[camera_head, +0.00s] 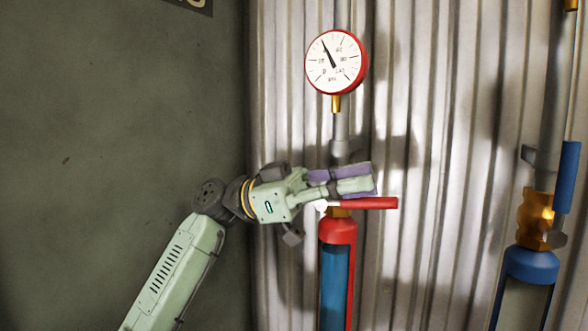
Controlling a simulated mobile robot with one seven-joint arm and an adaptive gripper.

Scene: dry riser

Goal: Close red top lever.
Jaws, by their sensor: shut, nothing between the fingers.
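The red top lever (370,203) shows in the head view as a red bar pointing right, roughly level. It sits at the top of a red-capped fitting (338,231) on a vertical pipe. My gripper (373,181) is shut and empty, pointing right, just above the lever. Its fingers lie along the lever's length, with their tips a little short of the lever's right end. I cannot tell whether the lower finger touches the lever. The gripper hides the valve body and part of the pipe behind it.
A red-rimmed pressure gauge (336,62) is above the gripper. A second pipe with a blue lever (567,177), brass valve (536,217) and blue cap (531,265) stands at the right. Corrugated metal (440,110) is behind, and a dark green wall (110,110) fills the left.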

